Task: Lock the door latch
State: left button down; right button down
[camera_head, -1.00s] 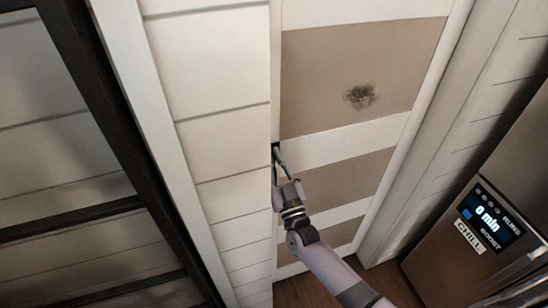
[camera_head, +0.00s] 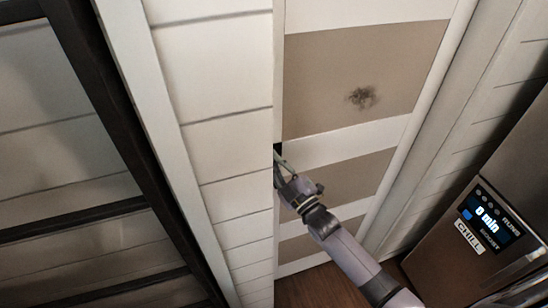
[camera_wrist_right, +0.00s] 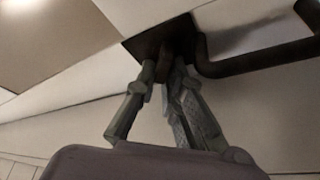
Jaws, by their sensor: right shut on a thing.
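The door (camera_head: 350,90) has beige panels and white rails, with a dark smudge on one panel. A small dark latch (camera_head: 277,150) sits at the door's left edge, mostly hidden by my right gripper (camera_head: 281,166). In the right wrist view, a dark plate (camera_wrist_right: 143,43) carries the latch piece, and my right gripper (camera_wrist_right: 165,72) is shut on that piece, one finger on each side. A dark bar handle (camera_wrist_right: 262,62) extends to the right, beside the fingers. How far the latch is turned is hard to tell. My left gripper is not in view.
White plank wall (camera_head: 215,90) lies left of the door, with a dark beam frame (camera_head: 110,110) farther left. A steel appliance (camera_head: 490,225) with a lit display stands at the lower right. Wooden floor (camera_head: 320,288) shows below the door.

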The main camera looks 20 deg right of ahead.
jog(key=shift+a+f+n+g+y+p, duration=0.15)
jog(key=shift+n+g+p, duration=0.6)
jog(key=shift+n, duration=1.45)
jog(key=shift+f+n+g+y+p, duration=0.15)
jog(key=shift+f+n+g+p, duration=0.2)
jog(key=shift+n+g, duration=1.25)
jog(key=shift+n+t, duration=0.55)
jog(key=shift+n, duration=0.15)
jog(key=c, duration=1.7)
grip_release()
jog(key=shift+s+r, duration=0.1)
jog(key=shift+s, duration=0.15)
